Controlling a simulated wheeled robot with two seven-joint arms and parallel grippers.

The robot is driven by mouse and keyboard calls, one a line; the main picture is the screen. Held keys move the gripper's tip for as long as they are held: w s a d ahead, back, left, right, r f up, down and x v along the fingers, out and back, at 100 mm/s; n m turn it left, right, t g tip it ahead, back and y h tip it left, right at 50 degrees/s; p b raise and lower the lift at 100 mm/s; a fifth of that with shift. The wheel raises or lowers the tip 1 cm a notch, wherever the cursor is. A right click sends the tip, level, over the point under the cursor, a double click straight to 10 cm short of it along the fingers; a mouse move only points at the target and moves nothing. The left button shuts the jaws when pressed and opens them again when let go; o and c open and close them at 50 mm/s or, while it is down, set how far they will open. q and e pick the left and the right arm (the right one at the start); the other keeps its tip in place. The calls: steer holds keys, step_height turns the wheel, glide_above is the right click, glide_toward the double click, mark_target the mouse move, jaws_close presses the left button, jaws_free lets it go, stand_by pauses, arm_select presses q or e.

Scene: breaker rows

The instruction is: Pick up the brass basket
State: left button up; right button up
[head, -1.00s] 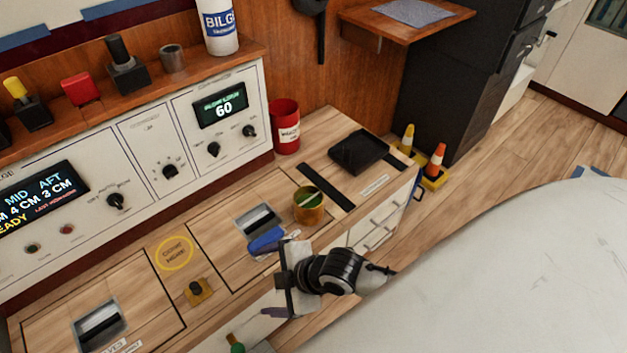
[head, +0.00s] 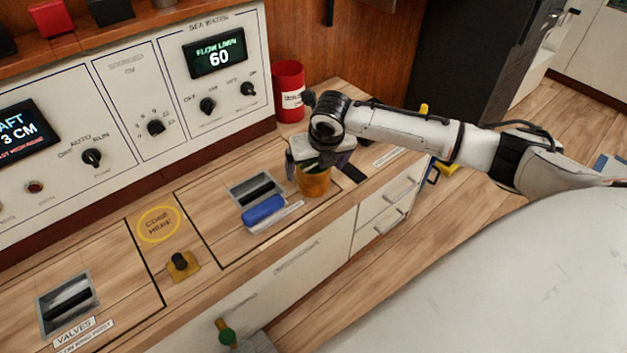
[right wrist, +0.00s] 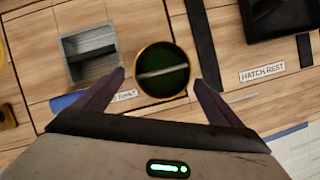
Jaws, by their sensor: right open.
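The brass basket (head: 313,182) is a small golden cup with a dark green inside and a thin pale bar across its mouth. It stands upright on the wooden counter, to the right of a recessed handle. My right gripper (head: 318,165) is above it, pointing down, and hides part of its rim. In the right wrist view the basket (right wrist: 163,70) shows between and just beyond the two open fingers (right wrist: 160,85). Neither finger visibly grips it. My left gripper is not in view.
A blue grip (head: 263,210) lies beside the recessed handle (head: 254,186). A red can (head: 289,92) stands behind the basket, near the panel. A black tray (right wrist: 282,18) and a "hatch rest" label (right wrist: 262,73) are to the right. A yellow-based knob (head: 181,264) is at left.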

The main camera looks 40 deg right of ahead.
steer(key=b+x, duration=0.3)
steer(key=x, duration=0.2)
steer(key=shift+f, duration=0.15)
steer(key=shift+w+d+f, duration=0.15)
steer(key=shift+w+f, duration=0.05)
steer(key=shift+f, duration=0.05)
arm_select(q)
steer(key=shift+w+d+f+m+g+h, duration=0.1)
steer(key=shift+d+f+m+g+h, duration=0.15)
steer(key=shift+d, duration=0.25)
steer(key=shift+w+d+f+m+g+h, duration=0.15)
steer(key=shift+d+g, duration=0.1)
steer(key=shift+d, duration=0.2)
arm_select(e)
steer(key=shift+r, duration=0.1)
steer(key=c, duration=1.4)
